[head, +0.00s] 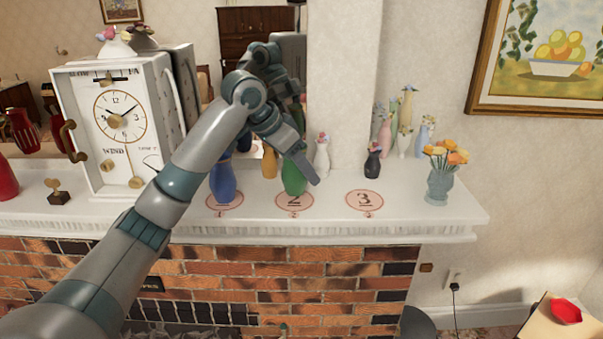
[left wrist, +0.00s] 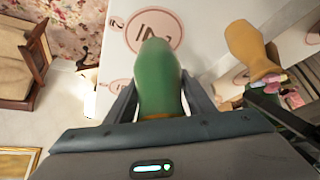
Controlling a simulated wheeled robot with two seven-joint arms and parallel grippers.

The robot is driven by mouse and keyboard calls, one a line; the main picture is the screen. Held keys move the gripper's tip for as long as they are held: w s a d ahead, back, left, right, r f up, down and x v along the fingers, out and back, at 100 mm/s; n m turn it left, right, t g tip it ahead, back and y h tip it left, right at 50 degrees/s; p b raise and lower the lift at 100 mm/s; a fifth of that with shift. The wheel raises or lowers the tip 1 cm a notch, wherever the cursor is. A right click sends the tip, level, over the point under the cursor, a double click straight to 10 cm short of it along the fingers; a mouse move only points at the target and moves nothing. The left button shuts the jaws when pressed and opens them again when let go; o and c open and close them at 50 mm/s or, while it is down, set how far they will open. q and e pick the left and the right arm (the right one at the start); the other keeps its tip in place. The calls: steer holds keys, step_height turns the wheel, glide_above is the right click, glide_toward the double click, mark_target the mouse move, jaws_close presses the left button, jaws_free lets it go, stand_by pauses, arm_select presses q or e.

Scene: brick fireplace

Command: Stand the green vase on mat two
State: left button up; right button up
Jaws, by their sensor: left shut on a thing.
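The green vase (head: 293,179) is at mat two (head: 294,202) on the white mantel, its lower part showing below my left gripper (head: 299,168). My left gripper is shut on it from above, and a finger covers part of its right side. In the left wrist view the green vase (left wrist: 158,75) sits between the two fingers, with a pink numbered mat (left wrist: 150,24) just beyond its far end. I cannot tell whether its base touches the mat. My right gripper is not in view.
A blue vase (head: 222,184) stands on the left mat, close to the green one. A mustard vase (head: 269,164) and a white vase (head: 321,160) stand behind. Mat three (head: 364,201) is bare, with a dark vase (head: 373,163) behind it. A large clock (head: 120,125) stands left.

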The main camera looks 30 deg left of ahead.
arm_select(q)
steer(key=shift+f+p, duration=0.4)
steer(key=shift+f, duration=0.6)
steer(key=shift+f, duration=0.15)
steer(key=o, duration=1.2)
steer(key=shift+s+a+r+b, duration=0.15)
steer(key=shift+s+r+b, duration=0.1)
steer(key=shift+r+b, duration=0.2)
steer(key=shift+b+v, duration=2.3)
steer(key=shift+v, duration=3.3)
